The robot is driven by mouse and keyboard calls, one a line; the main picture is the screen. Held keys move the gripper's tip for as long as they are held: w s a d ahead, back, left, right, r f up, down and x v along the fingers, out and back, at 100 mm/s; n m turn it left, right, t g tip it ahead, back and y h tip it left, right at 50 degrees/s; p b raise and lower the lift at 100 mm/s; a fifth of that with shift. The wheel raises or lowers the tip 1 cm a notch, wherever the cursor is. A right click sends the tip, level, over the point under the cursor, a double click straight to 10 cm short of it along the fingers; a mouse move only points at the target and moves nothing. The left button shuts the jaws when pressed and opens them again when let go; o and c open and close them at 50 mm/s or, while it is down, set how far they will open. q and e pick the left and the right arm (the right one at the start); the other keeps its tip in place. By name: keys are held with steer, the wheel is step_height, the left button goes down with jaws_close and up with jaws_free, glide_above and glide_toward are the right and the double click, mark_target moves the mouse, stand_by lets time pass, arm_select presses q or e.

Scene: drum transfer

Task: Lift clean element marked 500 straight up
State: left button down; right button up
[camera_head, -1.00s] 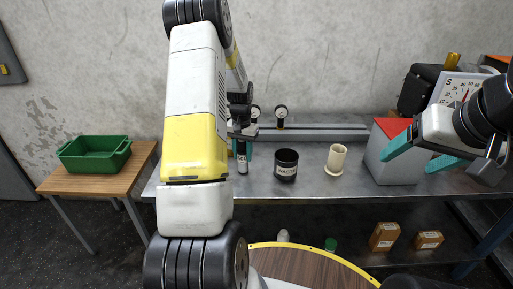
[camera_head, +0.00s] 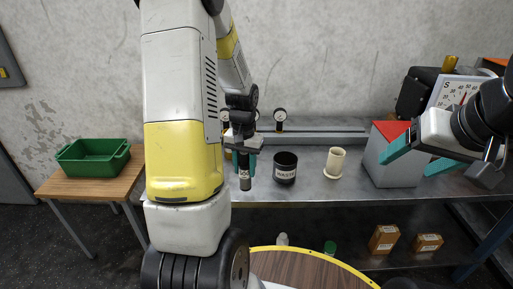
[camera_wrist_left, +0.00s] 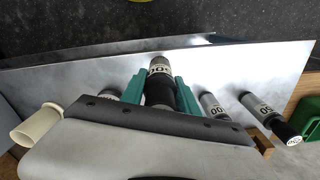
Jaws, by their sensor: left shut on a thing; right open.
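My left gripper (camera_head: 243,152) is shut on a dark cylindrical element (camera_head: 244,176) with a pale label band. The element hangs upright below the fingers over the front part of the bench. In the left wrist view the teal fingers grip its black middle, and its label (camera_wrist_left: 160,69) appears to read 500, upside down and partly cut off. Other labelled elements stand beside it there, one reading 00 in part (camera_wrist_left: 213,104) and one reading 50 in part (camera_wrist_left: 256,104). My right gripper (camera_head: 414,160) is open and empty at the right, before the grey box.
A black WASTE cup (camera_head: 286,167) stands just right of the held element, with a cream holder (camera_head: 335,162) beyond it. A grey box with a red top (camera_head: 391,165) is further right. A green bin (camera_head: 93,158) sits on the left wooden table.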

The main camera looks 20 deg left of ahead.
mark_target(246, 180)
arm_select(q)
steer(key=s, duration=0.1)
steer(key=s+d, duration=0.1)
steer(key=s, duration=0.1)
steer(key=shift+s+d, duration=0.3)
steer(key=shift+d, duration=0.05)
steer(key=shift+f, duration=1.05)
